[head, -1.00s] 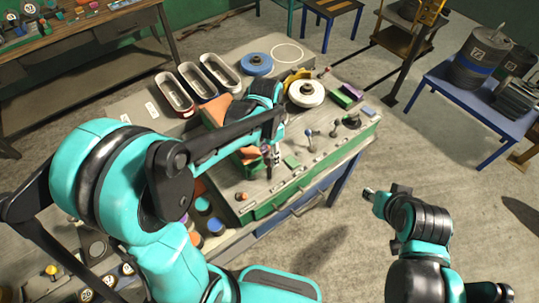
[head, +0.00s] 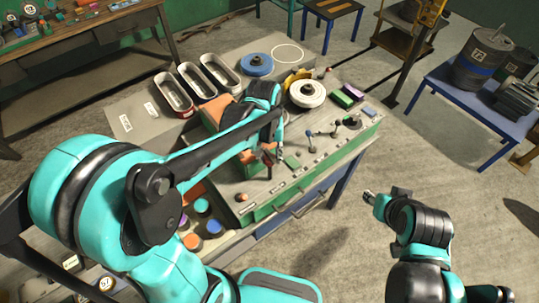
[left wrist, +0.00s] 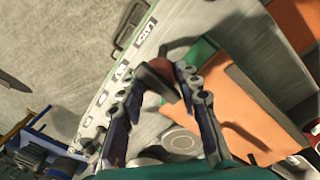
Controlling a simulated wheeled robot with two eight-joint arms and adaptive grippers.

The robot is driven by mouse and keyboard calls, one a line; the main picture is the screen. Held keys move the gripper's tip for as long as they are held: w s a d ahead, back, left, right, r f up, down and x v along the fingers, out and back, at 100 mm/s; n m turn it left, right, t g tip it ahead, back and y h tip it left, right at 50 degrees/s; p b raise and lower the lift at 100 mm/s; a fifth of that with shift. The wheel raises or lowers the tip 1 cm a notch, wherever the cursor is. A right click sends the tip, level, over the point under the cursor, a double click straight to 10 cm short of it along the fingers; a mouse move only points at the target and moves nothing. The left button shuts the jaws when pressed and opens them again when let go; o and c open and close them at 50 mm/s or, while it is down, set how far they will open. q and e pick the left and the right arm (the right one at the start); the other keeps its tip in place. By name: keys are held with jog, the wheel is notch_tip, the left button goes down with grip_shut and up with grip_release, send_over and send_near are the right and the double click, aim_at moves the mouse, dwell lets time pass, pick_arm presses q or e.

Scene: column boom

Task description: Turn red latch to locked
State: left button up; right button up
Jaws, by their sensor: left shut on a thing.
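The red latch (left wrist: 160,76) shows in the left wrist view as a dark red handle with a dark grey part, between my left fingertips. My left gripper (left wrist: 160,88) is shut on it; the fingers hide part of its sides. A small white label (left wrist: 146,30) sits on the panel just beyond it. In the head view my left gripper (head: 267,157) points down at the bench panel, and the latch is mostly hidden there. My right gripper (head: 370,197) hangs over the floor right of the bench, apart from everything; its jaws are too small to read.
The bench (head: 325,150) carries small levers (head: 310,140), a white wheel (head: 307,93), a blue disc (head: 257,64) and metal trays (head: 174,93). An orange block (left wrist: 270,100) lies close beside my left gripper. A blue table (head: 465,100) stands right. The floor between is open.

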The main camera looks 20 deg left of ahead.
pick_arm(q)
jog(key=shift+n, duration=0.5)
dwell(0.3)
jog(key=o, duration=1.2)
jog(key=shift+c, duration=0.2)
jog(key=shift+r, duration=0.1)
notch_tip(320, 180, up, 12)
jog(key=shift+s+a, duration=0.15)
jog(key=shift+a, duration=0.15)
jog(key=shift+f, duration=0.2)
